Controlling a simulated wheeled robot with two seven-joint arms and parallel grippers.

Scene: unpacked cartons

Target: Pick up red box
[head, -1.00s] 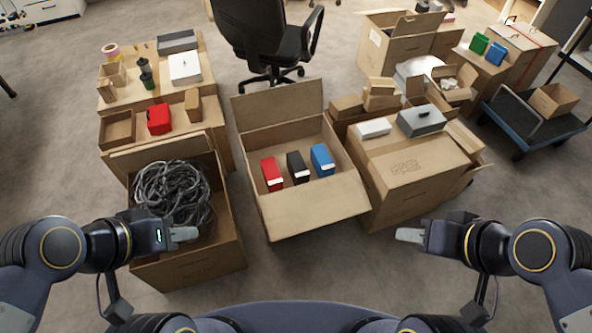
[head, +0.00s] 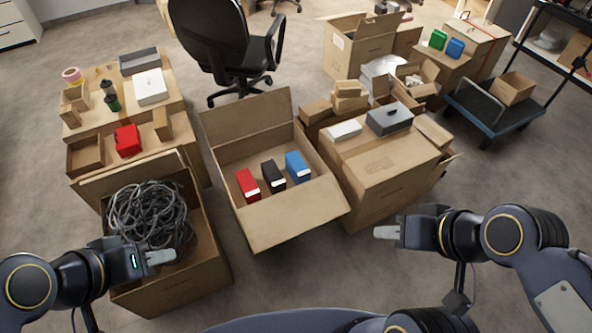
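A red box (head: 248,185) stands in the open carton (head: 290,218) in the middle, at the left of a row with a black box (head: 273,176) and a blue box (head: 298,166). Another red item (head: 128,140) sits on the cartons at the left. My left gripper (head: 160,257) is over the carton of cables, to the lower left of the red box and apart from it. My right gripper (head: 387,232) is in free space right of the open carton. Both hold nothing that I can see. Their finger gaps do not show clearly.
A carton full of dark cables (head: 150,212) stands at the left. A closed carton (head: 385,165) with a grey case (head: 389,119) stands right of the open carton. An office chair (head: 222,50) and a blue cart (head: 500,112) are behind. The floor at front right is clear.

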